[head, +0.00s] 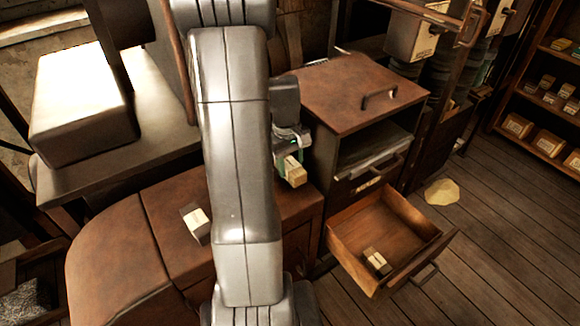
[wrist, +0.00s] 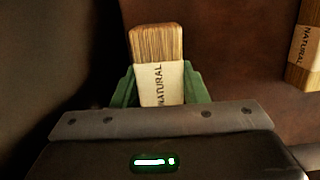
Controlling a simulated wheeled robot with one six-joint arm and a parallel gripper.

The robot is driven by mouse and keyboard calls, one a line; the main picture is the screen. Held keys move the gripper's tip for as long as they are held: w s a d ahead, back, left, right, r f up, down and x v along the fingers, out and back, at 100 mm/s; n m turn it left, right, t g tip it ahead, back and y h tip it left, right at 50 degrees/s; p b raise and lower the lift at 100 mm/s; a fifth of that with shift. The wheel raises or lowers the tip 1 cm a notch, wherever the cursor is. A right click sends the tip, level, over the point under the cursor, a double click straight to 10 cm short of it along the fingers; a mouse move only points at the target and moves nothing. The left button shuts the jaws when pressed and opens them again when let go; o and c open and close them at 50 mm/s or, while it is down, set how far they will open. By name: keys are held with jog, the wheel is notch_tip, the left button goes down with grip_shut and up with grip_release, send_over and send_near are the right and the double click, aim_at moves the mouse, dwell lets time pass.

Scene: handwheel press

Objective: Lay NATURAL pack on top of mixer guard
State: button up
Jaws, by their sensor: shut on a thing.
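My gripper (head: 288,156) is shut on a NATURAL pack (head: 293,172), beside my arm and above the right end of a rusty brown housing. In the wrist view the NATURAL pack (wrist: 156,50) is a bundle of tan sticks with a pale paper band, standing between the green fingers (wrist: 157,88). The rounded rust-brown cover (head: 115,240) at lower left looks like the mixer guard; my arm hides part of the housing. A second banded pack (head: 196,224) lies on the housing. A NATURAL pack (wrist: 305,55) also shows at the wrist view's right edge.
A pale box-shaped block (head: 80,95) stands on the grey bench at left. Shelves (head: 545,100) hold several packs at far right.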

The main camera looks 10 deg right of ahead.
aim_at(287, 161)
jog(key=shift+f, duration=0.65)
jog(key=shift+f, duration=0.2)
jog(key=o, duration=1)
jog(key=shift+r, duration=0.1)
jog(key=r, duration=0.4)
jog(key=w+r, duration=0.1)
jog(key=r, duration=0.7)
jog(key=shift+w+a+r, duration=0.1)
jog(key=shift+w+a, duration=0.1)
jog(key=shift+a, duration=0.05)
